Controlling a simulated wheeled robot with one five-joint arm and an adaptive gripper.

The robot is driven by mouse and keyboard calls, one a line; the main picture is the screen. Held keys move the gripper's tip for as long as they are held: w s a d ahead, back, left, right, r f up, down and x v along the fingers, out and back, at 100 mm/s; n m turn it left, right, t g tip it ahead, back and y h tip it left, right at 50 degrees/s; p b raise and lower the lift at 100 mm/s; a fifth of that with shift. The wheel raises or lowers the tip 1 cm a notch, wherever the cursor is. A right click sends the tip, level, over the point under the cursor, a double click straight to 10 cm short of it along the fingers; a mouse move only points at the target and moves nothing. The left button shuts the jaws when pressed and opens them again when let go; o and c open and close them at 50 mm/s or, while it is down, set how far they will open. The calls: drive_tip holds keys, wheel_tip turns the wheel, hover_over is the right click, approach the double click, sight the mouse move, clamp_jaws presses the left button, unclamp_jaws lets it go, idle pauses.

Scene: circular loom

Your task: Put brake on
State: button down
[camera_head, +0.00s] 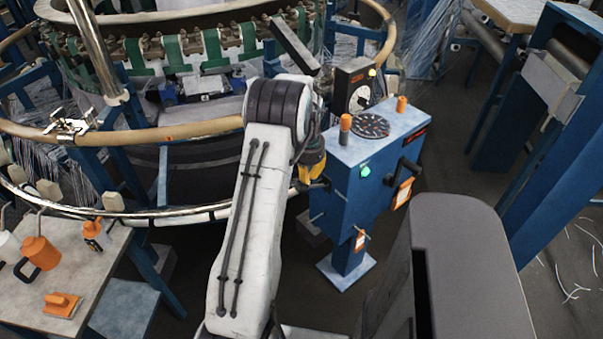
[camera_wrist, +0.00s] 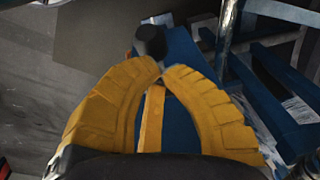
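A blue control box (camera_head: 365,165) stands on a pedestal right of my arm. It has a black dial, a green button (camera_head: 365,171), orange knobs on top and a black lever (camera_head: 404,170) on its right side with an orange tag. My gripper (camera_head: 308,175) is at the box's left side, partly hidden by my arm. In the wrist view its yellow fingers (camera_wrist: 163,70) come together at the tips. A black knob (camera_wrist: 150,40) shows just beyond the tips, and an orange strip (camera_wrist: 152,118) lies between the fingers against blue. I cannot tell whether the fingers hold anything.
The circular loom with its wooden ring (camera_head: 130,130) and chrome rail fills the left and back. Blue frames (camera_head: 560,170) stand at right.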

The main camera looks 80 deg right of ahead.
sight(303, 184)
drive_tip(key=shift+a+f, duration=0.1)
drive_tip(key=shift+f, duration=0.2)
idle(0.4)
drive_tip(key=shift+w+a+f+b, duration=0.15)
drive_tip(key=shift+w+b, duration=0.05)
drive_tip(key=shift+b, duration=0.45)
drive_tip(key=shift+a+f+b, duration=0.1)
drive_tip(key=shift+f+b, duration=0.05)
drive_tip(key=shift+b, duration=0.15)
drive_tip(key=shift+w+a+f+b, duration=0.4)
drive_tip(key=shift+f+b, duration=0.25)
drive_tip(key=shift+b, duration=0.4)
drive_tip(key=f+b, duration=0.1)
drive_tip(key=w+a+f+b, duration=0.1)
drive_tip(key=b, duration=0.1)
drive_tip(key=shift+f, duration=0.4)
drive_tip(key=shift+w+a+f+b, duration=0.1)
drive_tip(key=shift+a+f+b, duration=0.05)
drive_tip(key=shift+f+b, duration=1.15)
drive_tip(key=shift+w+a+f+b, duration=0.1)
drive_tip(key=shift+f+b, duration=0.85)
drive_tip(key=shift+f, duration=0.5)
drive_tip(key=shift+r, duration=0.1)
